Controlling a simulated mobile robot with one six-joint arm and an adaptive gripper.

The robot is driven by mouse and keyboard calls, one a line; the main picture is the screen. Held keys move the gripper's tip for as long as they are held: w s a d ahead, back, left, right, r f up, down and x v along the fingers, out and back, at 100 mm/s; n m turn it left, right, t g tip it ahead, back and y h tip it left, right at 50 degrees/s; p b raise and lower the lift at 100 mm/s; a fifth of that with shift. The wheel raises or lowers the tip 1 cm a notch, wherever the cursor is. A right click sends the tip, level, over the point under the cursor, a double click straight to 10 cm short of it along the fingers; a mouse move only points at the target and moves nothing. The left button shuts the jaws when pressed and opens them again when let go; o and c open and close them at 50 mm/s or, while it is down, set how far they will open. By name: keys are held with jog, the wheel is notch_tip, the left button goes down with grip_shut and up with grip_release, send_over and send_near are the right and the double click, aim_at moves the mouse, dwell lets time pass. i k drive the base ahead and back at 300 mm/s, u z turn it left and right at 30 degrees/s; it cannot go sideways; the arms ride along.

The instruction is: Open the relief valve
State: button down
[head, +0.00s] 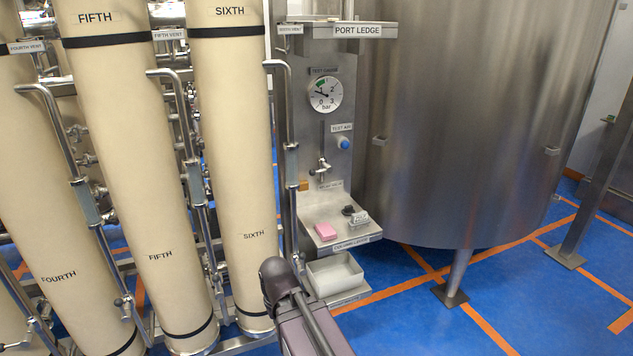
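A steel panel (340,109) stands upright between the column marked SIXTH and the large tank. A small metal valve (322,165) with a lever-like handle is on it, below the gauge. The label (330,185) under this valve is too small to read surely, so I cannot confirm it is the relief valve. Whether the valve is open or shut is not clear. The test gauge (321,94) has a white dial marked in bar, with a green band. Part of my arm shows at the bottom centre, below the panel. My gripper is not in view.
A blue knob (343,143) sits beside the valve. A lower ledge (345,232) holds a pink block (325,231) and small dark items. A white bin (335,273) stands below. Cream columns (135,170) crowd the left; the steel tank (470,120) fills the right. Blue floor (400,325) is clear front right.

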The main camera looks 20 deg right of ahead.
aim_at(328, 169)
jog(key=z, duration=0.15)
jog(key=i, duration=0.45)
jog(key=z, duration=0.5)
